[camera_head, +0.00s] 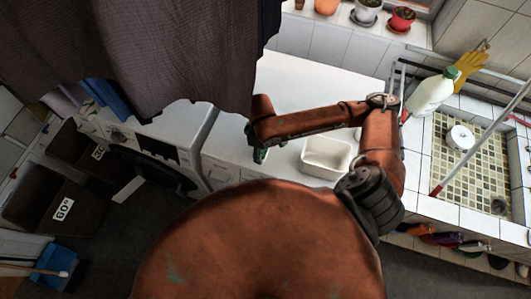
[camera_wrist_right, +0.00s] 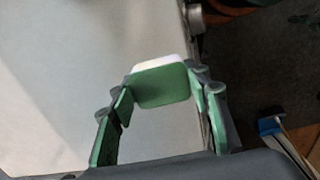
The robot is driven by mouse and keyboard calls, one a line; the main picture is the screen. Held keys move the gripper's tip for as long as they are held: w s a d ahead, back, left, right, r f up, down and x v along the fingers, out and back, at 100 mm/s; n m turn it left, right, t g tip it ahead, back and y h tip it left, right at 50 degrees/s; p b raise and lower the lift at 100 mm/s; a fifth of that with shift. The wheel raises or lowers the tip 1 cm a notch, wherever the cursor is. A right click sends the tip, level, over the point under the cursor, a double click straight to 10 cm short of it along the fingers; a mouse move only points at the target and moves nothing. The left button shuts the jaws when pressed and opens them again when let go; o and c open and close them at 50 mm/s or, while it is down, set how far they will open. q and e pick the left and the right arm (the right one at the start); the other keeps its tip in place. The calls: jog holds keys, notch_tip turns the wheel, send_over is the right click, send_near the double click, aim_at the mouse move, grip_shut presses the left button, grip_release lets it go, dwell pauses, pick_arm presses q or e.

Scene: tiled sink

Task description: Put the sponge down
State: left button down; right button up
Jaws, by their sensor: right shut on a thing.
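My right arm reaches across the head view from the right. Its gripper (camera_head: 260,155) is low over the front edge of the white counter (camera_head: 290,95), mostly hidden by the arm. In the right wrist view, the gripper (camera_wrist_right: 161,88) is shut on the sponge (camera_wrist_right: 160,87), a small green block with a white layer along its far edge. The sponge sits between the fingertips, above the pale counter top. I cannot tell whether it touches the surface. My left gripper is not in view.
A white basin (camera_head: 326,157) is right of the gripper. A washing machine (camera_head: 150,150) stands left, below a hanging dark cloth (camera_head: 170,50). A white bottle (camera_head: 431,93) stands by the tiled sink (camera_head: 470,165) at right. The counter behind the arm is clear.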

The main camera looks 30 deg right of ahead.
aim_at(266, 152)
jog(key=shift+w+d+f, duration=0.2)
jog(key=shift+d+f, duration=0.2)
jog(key=shift+f, duration=0.1)
jog(key=shift+w+d+f, duration=0.15)
jog(key=shift+d+f, duration=0.25)
jog(key=shift+f, duration=0.05)
jog(key=shift+w+d+f, duration=0.2)
jog(key=shift+d+f, duration=0.05)
jog(key=shift+f, duration=0.15)
jog(key=f, duration=0.2)
jog(key=f+p, duration=0.1)
jog(key=shift+d+f, duration=0.25)
jog(key=shift+f, duration=0.05)
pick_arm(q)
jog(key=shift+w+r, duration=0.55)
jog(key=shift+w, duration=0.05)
pick_arm(e)
jog(key=shift+w, duration=0.1)
jog(key=o, duration=1)
jog(key=shift+f, duration=0.1)
pick_arm(q)
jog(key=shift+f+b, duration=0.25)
jog(key=shift+b, duration=0.1)
pick_arm(e)
notch_tip(266, 152, up, 12)
jog(key=shift+r, duration=0.15)
